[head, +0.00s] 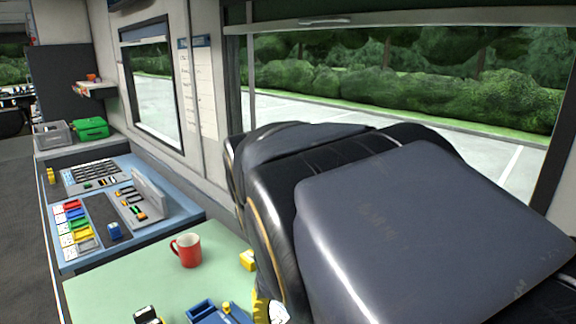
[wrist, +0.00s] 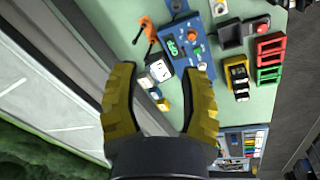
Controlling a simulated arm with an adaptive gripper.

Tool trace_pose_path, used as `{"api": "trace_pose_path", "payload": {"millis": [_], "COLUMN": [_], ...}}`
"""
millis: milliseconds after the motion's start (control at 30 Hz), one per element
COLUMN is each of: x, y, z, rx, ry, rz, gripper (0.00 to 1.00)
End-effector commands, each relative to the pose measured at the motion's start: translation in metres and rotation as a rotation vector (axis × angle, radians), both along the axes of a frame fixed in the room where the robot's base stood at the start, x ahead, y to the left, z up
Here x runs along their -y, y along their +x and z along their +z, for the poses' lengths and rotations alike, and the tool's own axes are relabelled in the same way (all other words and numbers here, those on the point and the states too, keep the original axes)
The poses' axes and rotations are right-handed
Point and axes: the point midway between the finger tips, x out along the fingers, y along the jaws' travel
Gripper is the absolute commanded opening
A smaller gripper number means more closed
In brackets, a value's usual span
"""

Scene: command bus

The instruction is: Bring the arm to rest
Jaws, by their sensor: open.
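My gripper shows in the wrist view (wrist: 160,72) with its two yellow fingers spread wide. Nothing is held between them. Beyond the fingers lies the pale green tabletop (wrist: 225,108) with small items on it. In the head view my dark arm links fill the right foreground and cover much of the table. Only a bit of yellow at the bottom edge, beside the arm, may be a finger there.
A red mug (head: 188,250) stands on the green table, near a yellow block (head: 247,260). A blue panel (wrist: 190,45), a red rack (wrist: 271,48) and a black-and-white cube (wrist: 159,70) lie on the table. A console (head: 120,205) and window wall flank it.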

Motion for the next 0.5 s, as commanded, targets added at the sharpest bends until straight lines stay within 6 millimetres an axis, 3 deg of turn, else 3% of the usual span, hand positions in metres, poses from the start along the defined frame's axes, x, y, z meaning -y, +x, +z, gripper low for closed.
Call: {"api": "trace_pose_path", "payload": {"millis": [33,100,200,333,500], "x": [0.024,0.053,0.084,0.107,0.111], "y": [-0.014,-0.039,-0.079,-0.129,-0.184], "z": [0.003,0.001,-0.006,-0.019,-0.039], "rx": [0.006,-0.010,-0.040,-0.077,-0.187], "ry": [0.011,0.022,0.040,0.064,0.098], "rz": [-0.043,-0.091,-0.149,-0.196,-0.230], "gripper": [0.43,0.43,0.43,0.43,0.43]}}
